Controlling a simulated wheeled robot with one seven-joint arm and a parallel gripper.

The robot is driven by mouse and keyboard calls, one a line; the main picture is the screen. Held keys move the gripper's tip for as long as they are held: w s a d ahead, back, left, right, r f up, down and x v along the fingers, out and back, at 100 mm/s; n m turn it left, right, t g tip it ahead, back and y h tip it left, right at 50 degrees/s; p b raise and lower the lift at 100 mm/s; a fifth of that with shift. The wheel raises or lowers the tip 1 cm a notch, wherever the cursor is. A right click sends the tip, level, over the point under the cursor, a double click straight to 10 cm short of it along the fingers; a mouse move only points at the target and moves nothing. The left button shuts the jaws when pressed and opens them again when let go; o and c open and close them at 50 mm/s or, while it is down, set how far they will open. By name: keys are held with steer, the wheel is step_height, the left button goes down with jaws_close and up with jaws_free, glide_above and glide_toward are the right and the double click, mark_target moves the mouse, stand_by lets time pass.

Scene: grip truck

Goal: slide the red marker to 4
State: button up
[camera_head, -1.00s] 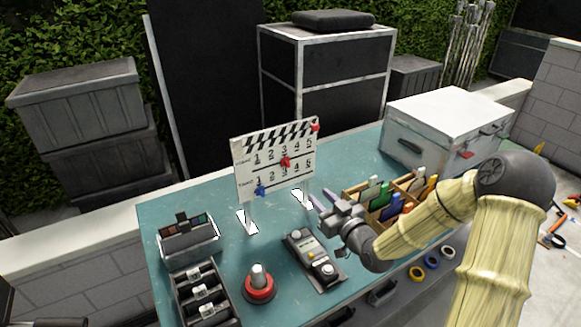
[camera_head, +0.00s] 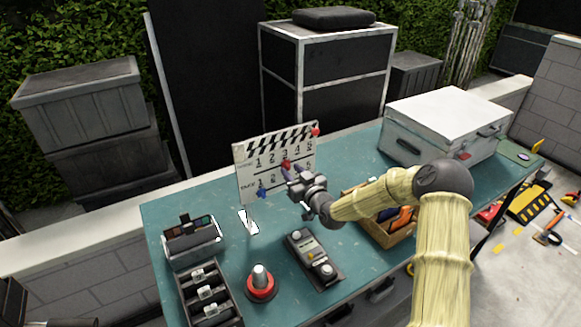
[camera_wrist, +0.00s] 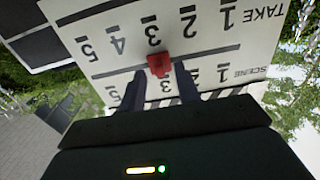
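The white slate board (camera_head: 249,179) stands upright on the table, with two rows of numbers, 1 to 5. The red marker (camera_head: 286,165) sits on the line under the upper row, at 3. In the wrist view, where the board is upside down, the red marker (camera_wrist: 159,65) shows between my fingertips. My gripper (camera_head: 289,180) is in front of the board, and in the wrist view my gripper (camera_wrist: 160,77) is open, one finger on each side of the marker. I cannot tell whether either finger touches it. My gripper and arm hide the board's lower right.
A blue marker (camera_head: 261,193) is at the board's lower left, and another red piece (camera_head: 315,132) is at its top right corner. A control box (camera_head: 314,258), a red-based beacon (camera_head: 261,285) and a wooden organizer (camera_head: 387,236) stand on the teal table (camera_head: 167,207).

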steer(key=shift+x, duration=0.85)
steer(key=shift+c, duration=0.4)
jaws_close()
steer(key=shift+f, duration=0.1)
